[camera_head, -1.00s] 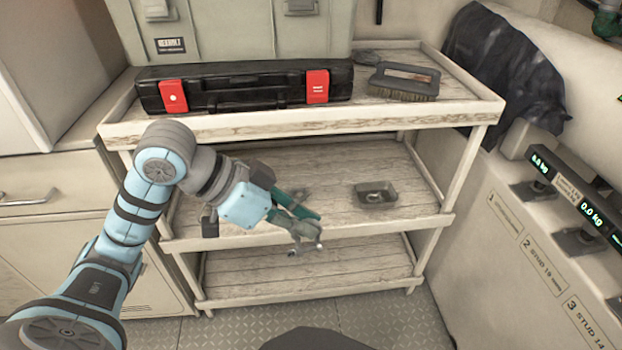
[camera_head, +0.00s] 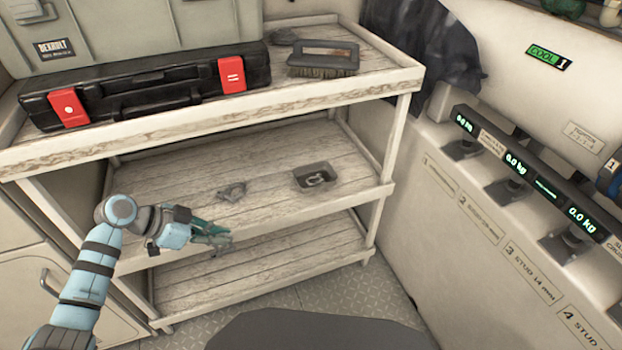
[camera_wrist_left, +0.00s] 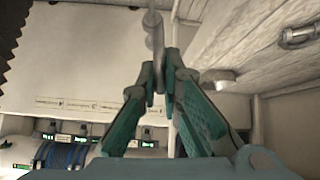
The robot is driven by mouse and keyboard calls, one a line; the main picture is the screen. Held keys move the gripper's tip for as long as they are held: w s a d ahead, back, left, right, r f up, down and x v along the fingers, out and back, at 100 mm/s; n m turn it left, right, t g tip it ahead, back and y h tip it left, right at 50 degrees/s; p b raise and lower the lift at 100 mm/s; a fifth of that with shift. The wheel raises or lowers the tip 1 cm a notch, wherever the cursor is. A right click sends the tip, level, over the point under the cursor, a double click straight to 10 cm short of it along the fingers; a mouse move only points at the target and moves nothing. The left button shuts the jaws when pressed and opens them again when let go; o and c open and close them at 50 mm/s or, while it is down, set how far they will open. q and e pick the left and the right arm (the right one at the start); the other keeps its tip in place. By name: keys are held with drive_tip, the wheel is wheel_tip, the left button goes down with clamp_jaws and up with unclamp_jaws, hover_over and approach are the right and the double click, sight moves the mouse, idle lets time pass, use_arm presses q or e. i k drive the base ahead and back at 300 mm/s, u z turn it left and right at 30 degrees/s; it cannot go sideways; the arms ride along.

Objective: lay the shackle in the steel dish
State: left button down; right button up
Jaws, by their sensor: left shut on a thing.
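My left gripper (camera_head: 214,236) is shut on a grey metal piece, which I take to be the shackle, just in front of the middle shelf's front edge. In the left wrist view the gripper (camera_wrist_left: 160,80) pinches the shackle (camera_wrist_left: 153,30), which sticks out beyond the fingertips. The steel dish (camera_head: 301,183) is a small dark rectangular tray on the middle shelf, to the right of and beyond the gripper. A small pale ring-like metal fitting (camera_head: 316,179) lies in it. My right gripper is in neither view.
Another grey metal fitting (camera_head: 232,191) lies on the middle shelf (camera_head: 270,205), left of the dish. The top shelf above holds a black toolbox (camera_head: 150,88) and a brush (camera_head: 323,60). A counter with scale displays (camera_head: 515,160) stands to the right.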

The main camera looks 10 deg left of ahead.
sight(311, 175)
drive_tip(key=i, duration=1.1)
drive_tip(key=z, duration=0.15)
